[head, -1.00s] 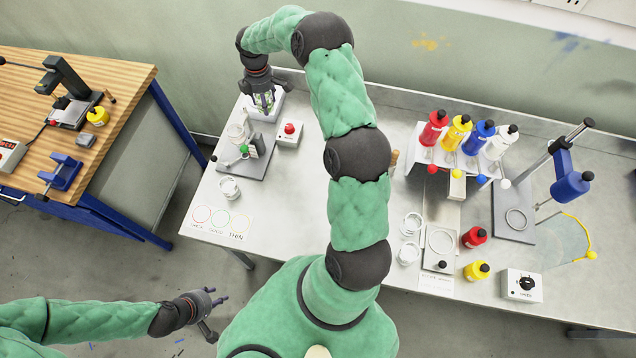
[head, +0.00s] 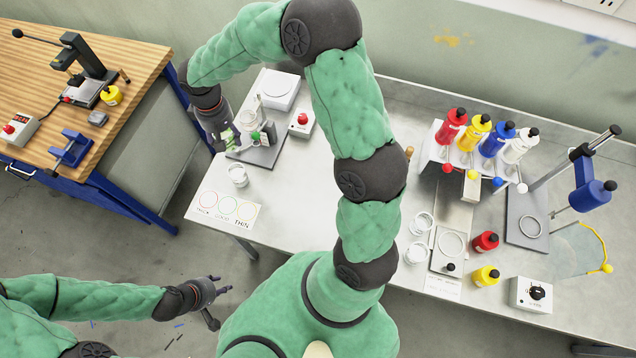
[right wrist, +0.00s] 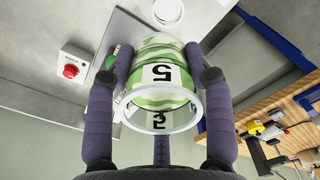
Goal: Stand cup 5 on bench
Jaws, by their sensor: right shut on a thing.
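Cup 5 (right wrist: 162,78) is a clear cup with green wavy bands and a black 5, which appears upside down in the right wrist view. My right gripper (right wrist: 160,80) is shut around it, with the open rim toward that camera. In the head view, my right gripper (head: 225,132) holds cup 5 (head: 230,140) beside the left edge of the grey metal bench (head: 300,185); its height above the bench is unclear, and the gripper partly hides it. My left gripper (head: 217,298) is open and empty, low in front of the bench.
A dark stand plate (head: 262,155) with a clear cup and green knob is close to my right gripper. A white box (head: 279,90), a red-button box (head: 301,123) and another clear cup (head: 238,175) are nearby. A card with three circles (head: 228,208) lies at the front-left. The middle bench is clear.

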